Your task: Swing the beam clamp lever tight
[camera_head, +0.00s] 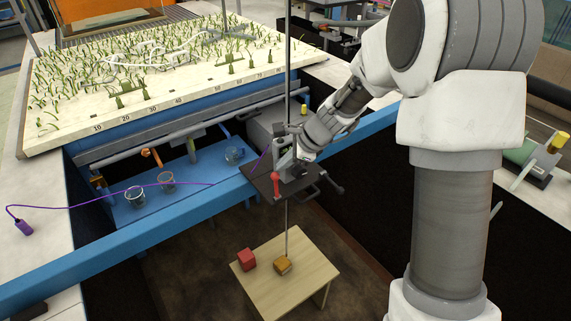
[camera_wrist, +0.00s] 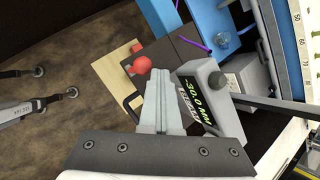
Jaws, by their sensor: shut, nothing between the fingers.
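The beam clamp lever (camera_head: 275,184) has a red knob and stands at the front left of a dark plate (camera_head: 259,182) on the blue beam (camera_head: 130,243). In the wrist view the red knob (camera_wrist: 142,65) sits just left of the fingertips. My gripper (camera_head: 287,167) is over the plate, to the right of the lever in the head view. In the wrist view my gripper (camera_wrist: 164,76) has its fingers together with nothing between them. Whether a finger touches the lever I cannot tell. The lever's lower part is partly hidden.
A grey readout box (camera_wrist: 207,88) showing "-30.0 MM" stands close right of the fingers. A thin vertical rod (camera_head: 287,60) rises by the gripper. Glass beakers (camera_head: 135,196) stand on a blue shelf.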

